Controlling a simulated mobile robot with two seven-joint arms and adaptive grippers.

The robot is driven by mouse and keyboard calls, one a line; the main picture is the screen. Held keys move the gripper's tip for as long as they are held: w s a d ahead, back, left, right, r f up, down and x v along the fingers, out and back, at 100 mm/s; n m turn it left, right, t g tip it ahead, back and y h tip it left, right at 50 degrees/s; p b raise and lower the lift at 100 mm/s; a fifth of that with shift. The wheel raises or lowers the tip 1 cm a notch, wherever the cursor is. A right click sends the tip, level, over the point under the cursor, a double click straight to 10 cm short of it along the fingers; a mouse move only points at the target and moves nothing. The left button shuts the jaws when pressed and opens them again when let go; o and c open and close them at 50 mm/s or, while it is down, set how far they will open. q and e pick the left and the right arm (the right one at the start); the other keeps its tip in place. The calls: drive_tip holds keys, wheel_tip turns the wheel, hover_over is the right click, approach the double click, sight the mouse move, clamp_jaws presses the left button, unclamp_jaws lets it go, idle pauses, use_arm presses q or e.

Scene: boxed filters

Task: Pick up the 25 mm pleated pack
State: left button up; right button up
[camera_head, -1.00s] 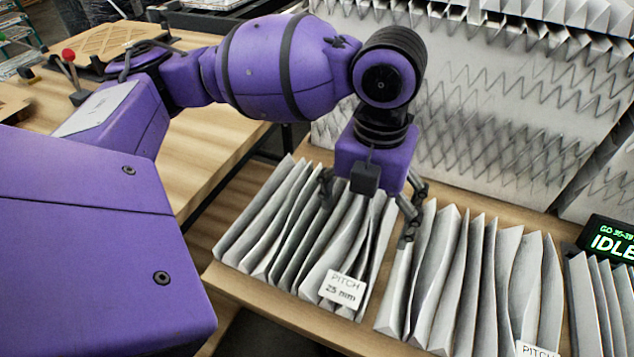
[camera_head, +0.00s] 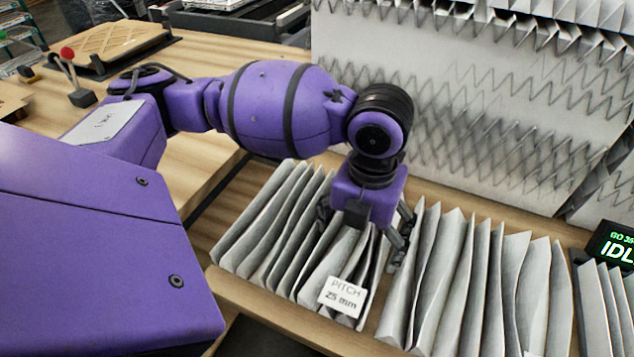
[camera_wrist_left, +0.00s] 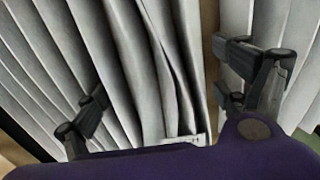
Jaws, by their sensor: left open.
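The 25 mm pleated pack (camera_head: 268,228) is a grey-white folded block on the wooden bench, with a white "PITCH 25 mm" label on its front right. My left gripper (camera_head: 362,232) is open, pointing down over the pack's right part. In the left wrist view the pack's pleats (camera_wrist_left: 130,70) run between the open fingers (camera_wrist_left: 165,85). The right finger is at the gap beside the pack's right edge; the left finger is over or among the pleats. Whether the fingers touch the pack cannot be told. My right gripper is not in view.
A second pleated pack (camera_head: 478,275) stands close on the right, with a narrow gap between. A third pack (camera_head: 604,300) and an "IDLE" display (camera_head: 612,245) are at far right. A pale panel with zigzag lines (camera_head: 480,110) rises behind. A wooden bench (camera_head: 215,60) lies behind my arm.

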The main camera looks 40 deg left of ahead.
use_arm(q)
drive_tip(key=c, duration=0.7)
drive_tip(key=shift+r, duration=0.15)
